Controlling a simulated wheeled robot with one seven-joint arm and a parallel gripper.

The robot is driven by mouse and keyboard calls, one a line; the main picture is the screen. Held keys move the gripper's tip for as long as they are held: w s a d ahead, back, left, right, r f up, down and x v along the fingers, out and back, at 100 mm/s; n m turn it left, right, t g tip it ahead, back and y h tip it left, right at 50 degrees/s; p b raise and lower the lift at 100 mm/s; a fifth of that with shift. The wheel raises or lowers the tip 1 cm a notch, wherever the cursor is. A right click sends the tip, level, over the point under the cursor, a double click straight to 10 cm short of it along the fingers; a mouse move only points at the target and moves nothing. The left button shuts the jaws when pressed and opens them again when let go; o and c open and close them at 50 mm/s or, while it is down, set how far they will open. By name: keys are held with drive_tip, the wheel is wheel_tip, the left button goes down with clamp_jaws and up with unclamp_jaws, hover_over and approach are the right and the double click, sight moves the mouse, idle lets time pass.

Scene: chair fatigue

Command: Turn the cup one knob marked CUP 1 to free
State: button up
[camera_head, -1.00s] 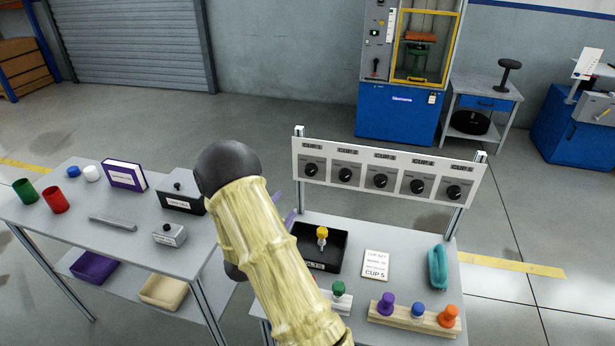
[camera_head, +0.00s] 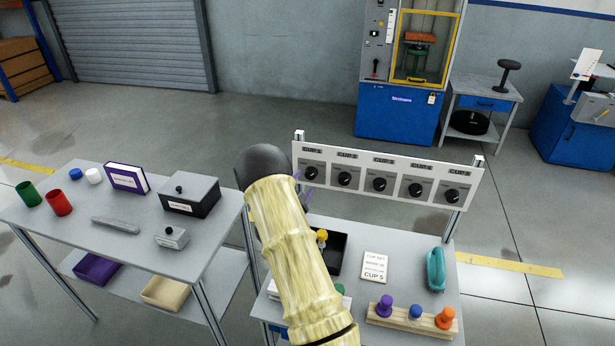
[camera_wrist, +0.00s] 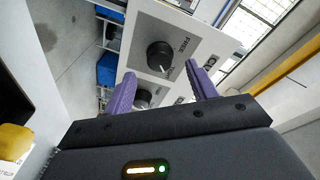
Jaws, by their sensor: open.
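A white panel (camera_head: 386,166) on two posts carries a row of dark round knobs, each under a small label too small to read surely. My gripper (camera_head: 303,189), with purple fingers partly hidden by my arm, is close to the leftmost knob (camera_head: 311,173). In the wrist view, my gripper (camera_wrist: 160,78) is open and empty. A black knob (camera_wrist: 160,55) with a white pointer line lies just beyond the gap between the fingertips. A second knob (camera_wrist: 142,98) shows lower, between the fingers.
Below the panel, a table holds a black tray (camera_head: 341,262) with a yellow-topped piece, a card (camera_head: 375,266) ending "CUP 5", a teal object (camera_head: 436,269) and a wooden rack (camera_head: 411,321) with coloured knobs. A side table (camera_head: 120,225) with cups and boxes stands left.

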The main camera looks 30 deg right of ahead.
sight(309, 176)
drive_tip(key=x, duration=0.4)
drive_tip(key=shift+d, duration=0.2)
drive_tip(key=c, duration=1)
